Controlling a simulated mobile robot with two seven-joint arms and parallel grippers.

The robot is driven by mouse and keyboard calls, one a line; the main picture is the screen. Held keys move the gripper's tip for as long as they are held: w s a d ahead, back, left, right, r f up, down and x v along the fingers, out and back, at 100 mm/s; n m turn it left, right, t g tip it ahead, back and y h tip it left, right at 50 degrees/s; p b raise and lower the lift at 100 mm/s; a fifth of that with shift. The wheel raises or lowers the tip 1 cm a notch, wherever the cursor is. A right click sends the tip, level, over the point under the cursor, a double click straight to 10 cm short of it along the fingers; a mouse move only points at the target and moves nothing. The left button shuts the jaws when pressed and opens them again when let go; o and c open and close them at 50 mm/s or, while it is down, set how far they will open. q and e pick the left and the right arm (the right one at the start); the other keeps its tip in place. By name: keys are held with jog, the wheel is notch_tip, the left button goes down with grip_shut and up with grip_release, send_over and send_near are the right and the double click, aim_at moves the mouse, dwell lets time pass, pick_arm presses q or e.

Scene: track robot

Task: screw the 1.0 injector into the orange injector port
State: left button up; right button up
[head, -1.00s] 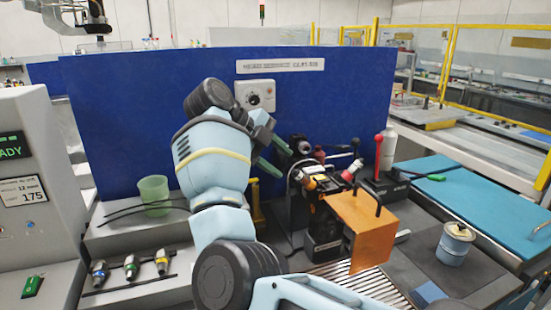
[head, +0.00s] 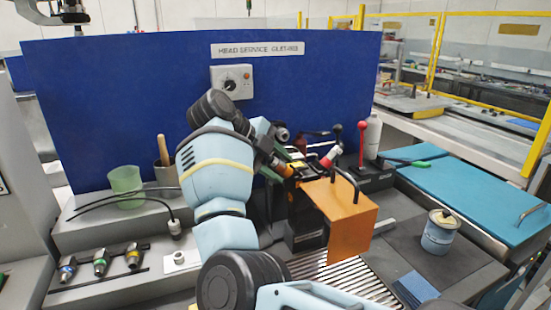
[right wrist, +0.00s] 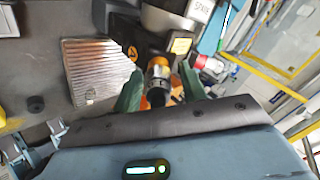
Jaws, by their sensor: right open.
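An orange-banded metal cylinder (right wrist: 158,72) points up between the green fingers of my right gripper (right wrist: 160,92) in the right wrist view. The fingers stand open on either side of it, with gaps visible. In the head view my right gripper (head: 283,162) is at the orange-ringed fitting (head: 284,169) on the machine, partly hiding it. I cannot tell whether the cylinder is the port alone or an injector in it. Three injectors lie at the left, with blue (head: 67,271), green (head: 101,264) and yellow (head: 134,257) bands; their size marks are unreadable. My left gripper is not in view.
An orange box-shaped cover with a black handle (head: 345,225) stands just right of the gripper. A red-ringed fitting (head: 330,157) and red-knobbed lever (head: 362,145) are behind it. A green cup (head: 125,180) and a can (head: 440,235) stand to the sides.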

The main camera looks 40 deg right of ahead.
jog(key=shift+d+f, duration=0.1)
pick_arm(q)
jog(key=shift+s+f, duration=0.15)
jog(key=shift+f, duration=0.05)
pick_arm(e)
jog(key=shift+p+v, duration=0.3)
jog(key=shift+v, duration=0.55)
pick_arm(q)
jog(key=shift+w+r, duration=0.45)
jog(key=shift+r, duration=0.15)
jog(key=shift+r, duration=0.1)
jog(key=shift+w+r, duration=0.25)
